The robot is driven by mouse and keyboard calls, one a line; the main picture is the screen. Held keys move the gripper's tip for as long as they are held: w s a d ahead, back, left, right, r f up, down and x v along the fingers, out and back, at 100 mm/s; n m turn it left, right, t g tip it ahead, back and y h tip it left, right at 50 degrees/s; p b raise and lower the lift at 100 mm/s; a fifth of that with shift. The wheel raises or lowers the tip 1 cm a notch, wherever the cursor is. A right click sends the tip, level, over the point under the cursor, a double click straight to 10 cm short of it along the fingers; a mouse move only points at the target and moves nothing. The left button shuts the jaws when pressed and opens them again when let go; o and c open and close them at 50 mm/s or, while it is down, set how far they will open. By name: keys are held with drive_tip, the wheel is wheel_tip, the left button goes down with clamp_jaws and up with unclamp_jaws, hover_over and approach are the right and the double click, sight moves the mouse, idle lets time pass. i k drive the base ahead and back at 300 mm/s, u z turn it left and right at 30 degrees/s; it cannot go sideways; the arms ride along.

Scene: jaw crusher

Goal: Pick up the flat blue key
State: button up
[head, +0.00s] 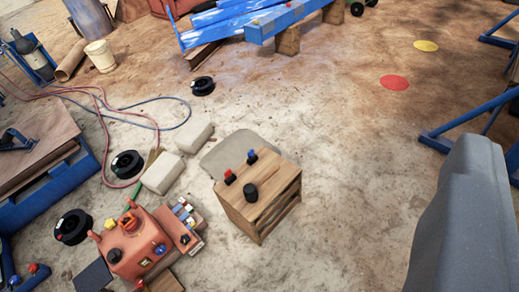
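A small blue key-like piece (251,157) with a dark base stands on top of a wooden crate (272,187) near the middle of the head view. It is too small to tell whether it is flat. A red piece (229,176) stands to its left, and a black round knob (251,193) is in front of it. A large grey part of my gripper (462,225) fills the lower right, apart from the crate. Only this one part shows, so I cannot tell whether the gripper is open or shut. Nothing is seen held.
An orange-red control box (133,243) with knobs stands left of the crate. Pale blocks (161,172), black reels (127,164) and hoses lie behind it. Blue frames (470,125) stand at right. The floor right of the crate is clear, with red (394,82) and yellow (426,46) discs.

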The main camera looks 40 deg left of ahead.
sight(251, 155)
drive_tip(key=z, duration=0.15)
drive_tip(key=i, duration=1.3)
drive_tip(key=u, duration=0.35)
drive_tip(key=i, duration=1.3)
drive_tip(key=u, duration=1.05)
drive_tip(key=i, duration=0.8)
drive_tip(key=u, duration=0.4)
